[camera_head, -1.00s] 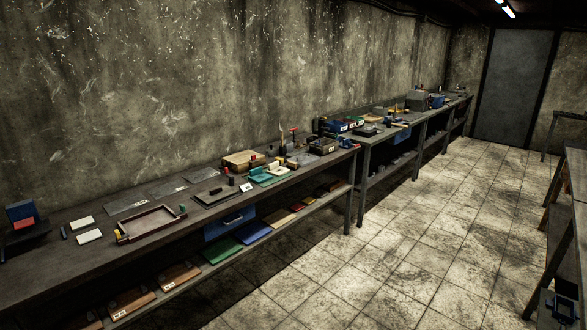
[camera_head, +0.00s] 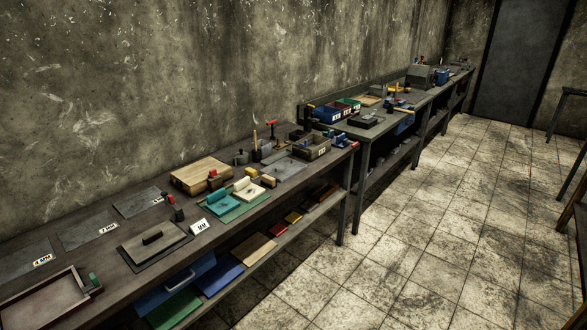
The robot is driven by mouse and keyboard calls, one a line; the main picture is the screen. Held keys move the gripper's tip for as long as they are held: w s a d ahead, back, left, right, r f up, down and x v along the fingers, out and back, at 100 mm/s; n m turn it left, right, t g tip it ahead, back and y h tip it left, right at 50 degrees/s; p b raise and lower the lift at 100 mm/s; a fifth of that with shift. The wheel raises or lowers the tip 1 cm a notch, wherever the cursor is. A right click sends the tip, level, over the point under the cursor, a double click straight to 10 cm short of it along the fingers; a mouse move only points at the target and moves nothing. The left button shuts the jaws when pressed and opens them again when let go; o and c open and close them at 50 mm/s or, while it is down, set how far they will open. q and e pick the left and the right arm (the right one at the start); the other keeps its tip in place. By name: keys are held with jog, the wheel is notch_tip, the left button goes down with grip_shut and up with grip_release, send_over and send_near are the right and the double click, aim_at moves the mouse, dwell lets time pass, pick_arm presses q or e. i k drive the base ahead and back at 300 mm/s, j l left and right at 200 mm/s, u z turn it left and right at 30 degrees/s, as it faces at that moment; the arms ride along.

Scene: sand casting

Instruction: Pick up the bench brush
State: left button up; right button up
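I cannot make out the bench brush for certain. Small yellow-and-dark items lie on the long dark workbench (camera_head: 100,292). Either is too small to name surely. A dark holder (camera_head: 256,153) with upright handles stands farther back by the wall. Neither of my grippers is in view.
A wooden tray (camera_head: 88,291) is at the near left. Coloured boxes (camera_head: 328,113) stand on the farther bench. The tiled floor (camera_head: 420,215) to the right is clear. Another bench edge (camera_head: 580,207) is at the far right.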

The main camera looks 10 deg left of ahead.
aim_at(267, 181)
jog(key=i+u, duration=0.1)
jog(key=i, duration=0.45)
jog(key=i+l, duration=0.15)
jog(key=i, duration=0.4)
jog(key=u, duration=0.05)
